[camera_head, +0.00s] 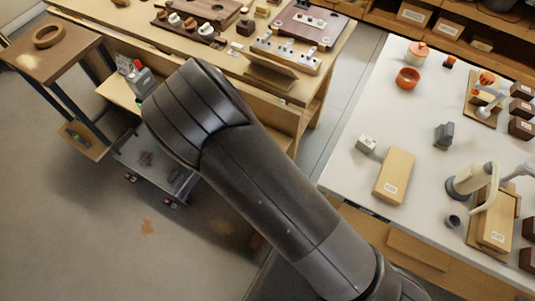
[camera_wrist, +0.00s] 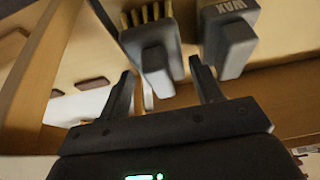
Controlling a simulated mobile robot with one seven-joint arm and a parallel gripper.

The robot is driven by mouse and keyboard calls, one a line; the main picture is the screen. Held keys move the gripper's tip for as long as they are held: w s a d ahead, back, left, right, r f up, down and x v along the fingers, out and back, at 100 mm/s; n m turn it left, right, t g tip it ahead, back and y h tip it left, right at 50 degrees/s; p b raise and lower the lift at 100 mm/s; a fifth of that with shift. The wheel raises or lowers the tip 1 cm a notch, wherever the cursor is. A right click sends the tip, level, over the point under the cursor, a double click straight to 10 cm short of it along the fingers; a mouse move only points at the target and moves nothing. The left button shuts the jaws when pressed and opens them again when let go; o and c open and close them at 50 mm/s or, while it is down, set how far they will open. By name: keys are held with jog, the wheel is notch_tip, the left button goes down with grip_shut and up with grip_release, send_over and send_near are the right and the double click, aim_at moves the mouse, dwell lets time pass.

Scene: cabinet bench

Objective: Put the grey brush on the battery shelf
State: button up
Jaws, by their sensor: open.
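The grey brush (camera_wrist: 150,42), with a row of yellowish bristles, is at the top of the wrist view. Its grey handle block (camera_wrist: 156,72) points toward my gripper (camera_wrist: 160,70). My gripper is open, with one finger on each side of this handle; I cannot tell whether they touch it. In the head view my arm hides the gripper and the brush. The battery shelf cannot be picked out; no readable label marks it.
A grey block marked WAX (camera_wrist: 230,38) is right of the brush, close to the right finger. A wooden panel (camera_wrist: 40,60) is at the left. In the head view, a white table (camera_head: 345,180) with boxes is at right and a wooden bench (camera_head: 335,50) at the top.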

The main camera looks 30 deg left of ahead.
jog(key=v, duration=0.8)
jog(key=shift+s+r, duration=0.15)
jog(key=shift+r, duration=0.15)
jog(key=w+d+r+m+g+y, duration=0.1)
jog(key=w+d+r, duration=0.3)
jog(key=d+r, duration=0.65)
jog(key=w+d+r+g+y, duration=0.1)
jog(key=w+d+r, duration=0.3)
jog(key=d+r, duration=0.65)
jog(key=s+d+r+t+h, duration=0.1)
jog(key=s+d+r, duration=0.4)
jog(key=d+r, duration=0.2)
jog(key=s+d+r+n+t+h, duration=0.1)
jog(key=s+d+r, duration=0.5)
jog(key=d, duration=0.6)
jog(key=shift+r+t, duration=0.5)
jog(key=shift+t, duration=0.1)
jog(key=shift+s, duration=0.1)
